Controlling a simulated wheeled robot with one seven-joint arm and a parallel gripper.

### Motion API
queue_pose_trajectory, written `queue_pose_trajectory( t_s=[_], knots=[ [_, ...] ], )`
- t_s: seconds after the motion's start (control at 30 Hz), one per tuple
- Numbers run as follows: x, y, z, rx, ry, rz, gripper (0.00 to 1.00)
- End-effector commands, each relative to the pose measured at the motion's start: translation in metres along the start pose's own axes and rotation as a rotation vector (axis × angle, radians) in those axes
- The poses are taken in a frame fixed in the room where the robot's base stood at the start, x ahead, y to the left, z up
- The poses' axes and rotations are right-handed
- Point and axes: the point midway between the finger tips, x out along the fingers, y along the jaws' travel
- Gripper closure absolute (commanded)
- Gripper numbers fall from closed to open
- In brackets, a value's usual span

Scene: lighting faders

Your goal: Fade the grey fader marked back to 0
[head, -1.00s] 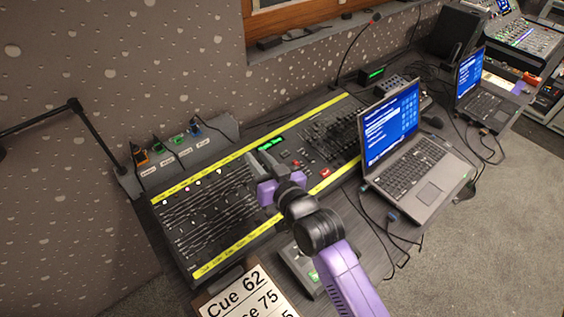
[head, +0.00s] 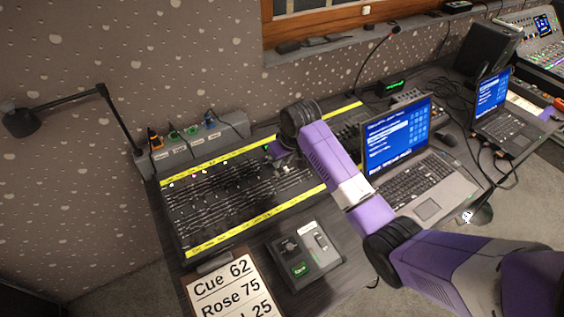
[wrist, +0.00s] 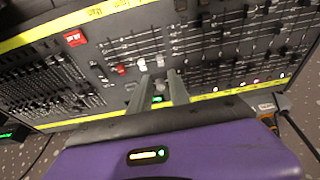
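My gripper (wrist: 160,84) is over the lighting desk in the wrist view, its two grey fingers apart with nothing seen held between them. Beside the fingertips are a red cap (wrist: 121,68) and a pale grey or white cap (wrist: 142,65); I cannot tell whether the fingers touch them. The desk (head: 222,205) carries rows of faders and yellow label strips. The writing by these caps is too small to read, so I cannot tell which fader is marked back. In the head view my arm hides part of the desk and most of my gripper (head: 277,151).
A red button (wrist: 75,38) is on the desk. A laptop (head: 418,180) stands right of it. A grey box (head: 318,262) with a small slider and a cue sign (head: 229,289) are in front. A lamp (head: 70,108) and cabled box (head: 195,150) are behind left.

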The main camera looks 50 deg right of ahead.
Motion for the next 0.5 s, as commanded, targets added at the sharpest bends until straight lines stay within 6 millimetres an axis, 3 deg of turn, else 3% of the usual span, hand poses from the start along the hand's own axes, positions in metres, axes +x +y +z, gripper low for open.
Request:
queue_pose_trajectory(
  t_s=[0.5],
  knots=[
    [0.040,0.000,0.006,0.000,-0.015,0.001,0.77]
  ],
)
